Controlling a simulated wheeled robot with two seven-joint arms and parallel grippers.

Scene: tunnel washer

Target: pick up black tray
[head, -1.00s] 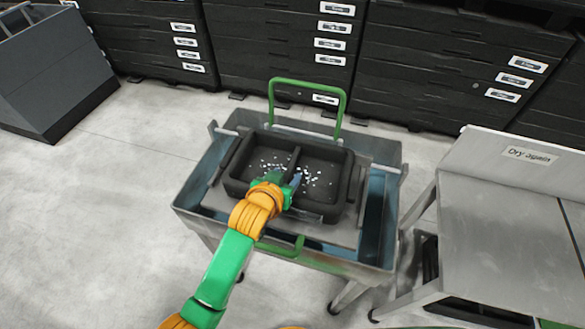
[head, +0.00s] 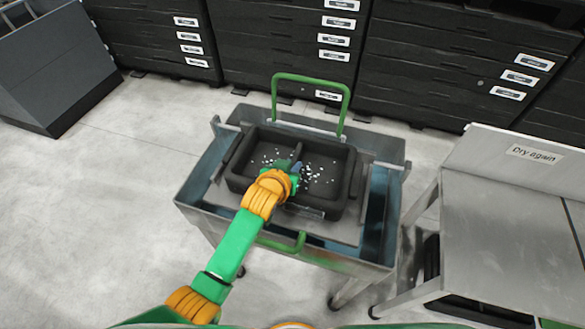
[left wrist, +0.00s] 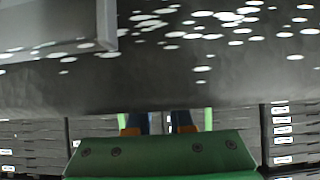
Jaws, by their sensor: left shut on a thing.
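The black tray (head: 329,210) has two compartments with small white bits scattered in them. It sits over the grey metal cart, on a grey plate inside it. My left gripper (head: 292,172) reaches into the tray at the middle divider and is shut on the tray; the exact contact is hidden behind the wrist. In the left wrist view, the tray's dark surface (left wrist: 230,75) with white specks fills the upper part, above my gripper's fingers (left wrist: 160,122). My right gripper is not in view.
The cart's walls (head: 195,205) surround the tray, with green handles (head: 309,78) at back and front. A metal table marked "Dry again" (head: 500,230) stands close at the right. Black drawer cabinets (head: 430,60) line the back. Floor at left is clear.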

